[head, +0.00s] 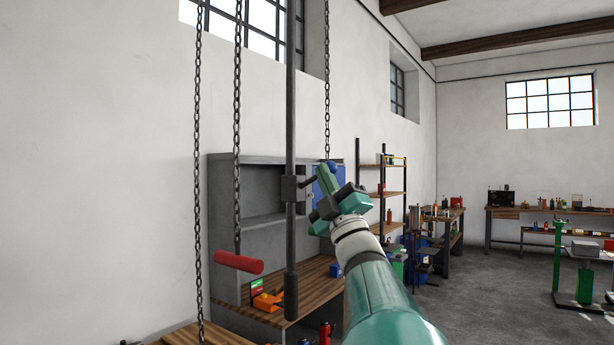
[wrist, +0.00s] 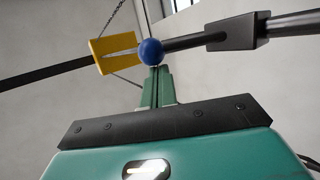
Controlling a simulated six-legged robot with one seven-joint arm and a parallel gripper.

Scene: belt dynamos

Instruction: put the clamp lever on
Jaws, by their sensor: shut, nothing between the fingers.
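The clamp lever (wrist: 195,42) is a dark rod with a blue ball knob (wrist: 151,52). It sticks out from a dark clamp block (wrist: 238,31). In the head view the block (head: 290,188) sits on a vertical dark pole (head: 291,100), and the knob (head: 332,167) shows by my fingertips. My gripper (head: 325,175) is green, raised beside the pole, and shut with nothing in it. In the wrist view its fingers (wrist: 157,80) end just below the knob; I cannot tell whether they touch it.
A yellow slotted piece (wrist: 115,53) on a dark strip shows left of the knob. Chains (head: 237,120) hang left of the pole, with a red handle (head: 238,262) near them. A grey cabinet (head: 230,200) and wooden bench (head: 325,270) stand behind. Open floor (head: 480,300) lies to the right.

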